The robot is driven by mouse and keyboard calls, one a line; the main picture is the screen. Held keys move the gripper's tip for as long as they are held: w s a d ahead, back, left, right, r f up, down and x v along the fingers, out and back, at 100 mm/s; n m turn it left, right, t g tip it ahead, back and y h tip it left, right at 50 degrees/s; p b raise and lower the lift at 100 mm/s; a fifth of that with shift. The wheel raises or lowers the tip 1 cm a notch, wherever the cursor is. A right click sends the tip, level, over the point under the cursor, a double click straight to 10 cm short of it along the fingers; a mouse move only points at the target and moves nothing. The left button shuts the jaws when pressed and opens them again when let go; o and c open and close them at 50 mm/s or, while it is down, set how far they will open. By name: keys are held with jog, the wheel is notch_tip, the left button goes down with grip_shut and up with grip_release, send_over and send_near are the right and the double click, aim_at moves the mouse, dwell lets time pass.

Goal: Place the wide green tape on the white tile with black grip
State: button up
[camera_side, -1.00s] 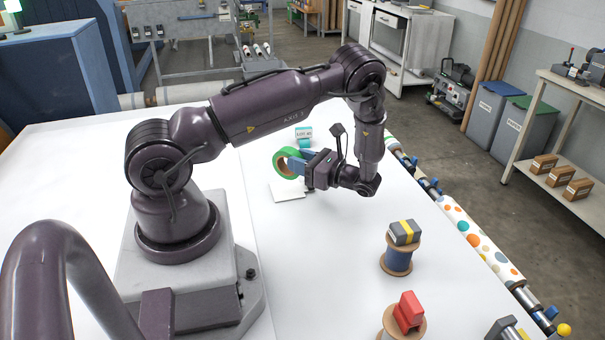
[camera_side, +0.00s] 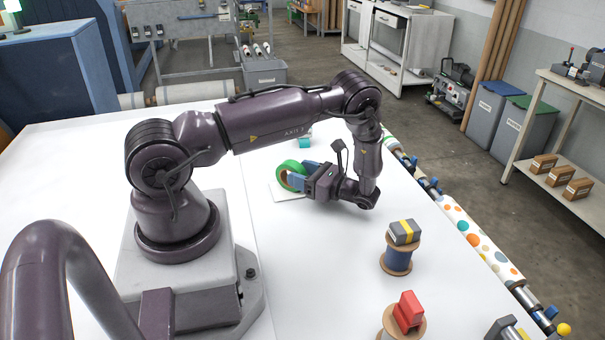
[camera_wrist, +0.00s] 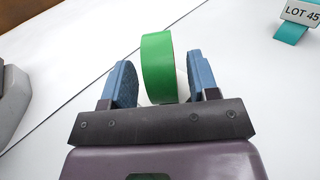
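The wide green tape (camera_side: 287,177) stands on edge over the white tile (camera_side: 283,196), apparently resting on it. In the wrist view the tape (camera_wrist: 158,68) is between the two blue fingers of my gripper (camera_wrist: 162,84), with a narrow gap on each side. My gripper (camera_side: 302,177) is open around the tape, low over the table. The tile is mostly hidden by the tape and fingers, and I cannot make out its black grip.
To the right stand a blue spool (camera_side: 396,260) under a grey block with a yellow band, and a red clip-like piece (camera_side: 408,311) on another spool. A patterned roller (camera_side: 480,240) runs along the table's right edge.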

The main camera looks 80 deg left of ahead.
jog(key=shift+r, duration=0.15)
jog(key=v, duration=1.1)
jog(key=shift+w+d, duration=0.15)
jog(key=shift+w+d+r, duration=0.15)
jog(key=shift+w, duration=0.05)
jog(key=s+d+r+n+t+h, duration=0.1)
jog(key=d+r+n+t+h, duration=0.25)
jog(key=r, duration=0.65)
jog(key=d+r+n+t+h, duration=0.2)
jog(key=d+r+t+h, duration=0.2)
jog(key=r, duration=0.7)
jog(key=s+d+r+n+t+h, duration=0.1)
jog(key=s+d+r+t+h, duration=0.1)
jog(key=s+d+r+t, duration=0.3)
jog(key=s+d+r+n+t+h, duration=0.2)
jog(key=s+t, duration=0.4)
jog(key=s, duration=0.3)
notch_tip(320, 180, up, 3)
jog(key=d+h, duration=0.1)
jog(key=d, duration=0.1)
jog(key=shift+d, duration=0.4)
